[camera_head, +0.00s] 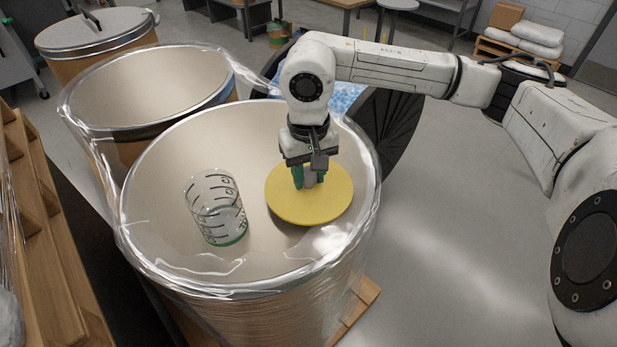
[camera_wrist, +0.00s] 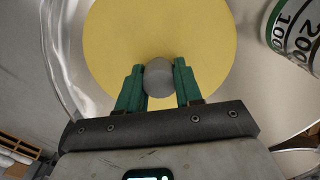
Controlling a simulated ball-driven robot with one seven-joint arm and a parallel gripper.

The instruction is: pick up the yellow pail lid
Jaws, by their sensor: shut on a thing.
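The yellow pail lid (camera_head: 291,205) is a round disc with a grey knob in its middle, inside the front drum at its right side. My gripper (camera_head: 310,181) points down over it. In the wrist view, my gripper's green fingers (camera_wrist: 160,84) stand on both sides of the grey knob (camera_wrist: 158,78) and are shut on it. The yellow disc (camera_wrist: 160,35) fills the top middle of the wrist view. I cannot tell whether the lid rests on the drum's floor or hangs above it.
The front drum's plastic-wrapped rim (camera_head: 135,180) surrounds my gripper. A clear marked beaker (camera_head: 216,208) with a green base stands left of the lid; it also shows in the wrist view (camera_wrist: 295,30). A second open drum (camera_head: 150,88) and a lidded drum (camera_head: 95,30) stand behind.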

